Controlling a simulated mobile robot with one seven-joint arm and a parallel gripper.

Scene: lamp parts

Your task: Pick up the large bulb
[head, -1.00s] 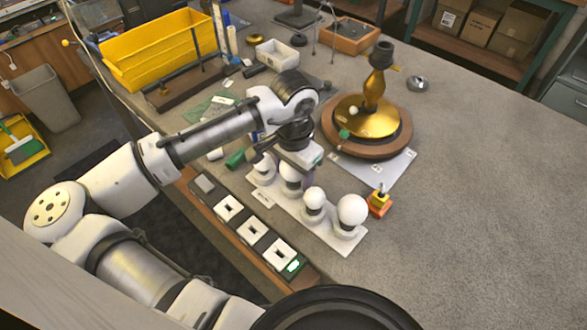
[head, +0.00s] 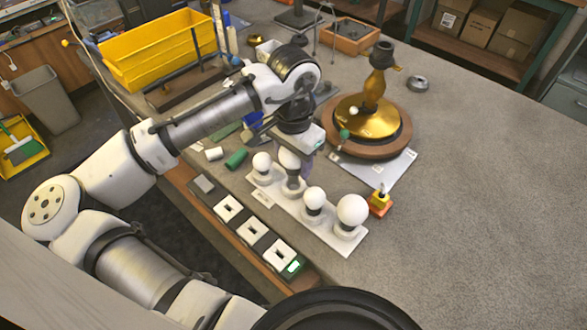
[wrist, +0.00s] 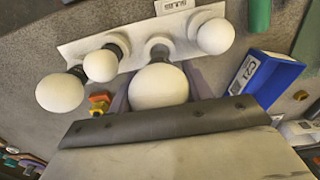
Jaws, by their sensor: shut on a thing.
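My gripper (head: 294,163) is shut on a white round bulb (head: 287,159), held above its place in the white bulb holder (head: 333,236). In the wrist view this bulb (wrist: 159,86) sits between the two fingers, and an empty ring (wrist: 158,45) shows behind it. Three other white bulbs stand in the holder: one at the left end (head: 262,161), one (head: 314,197) right of the held bulb, and a big one (head: 352,209) at the right end. The fingers partly hide the held bulb in the head view, so I cannot compare its size surely.
A gold lamp base (head: 370,118) on a round wooden plinth stands behind the holder. A small orange-yellow block (head: 380,203) is beside the right end. A row of square switches (head: 252,231) runs in front. A green cylinder (head: 236,158) lies left. The right of the bench is clear.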

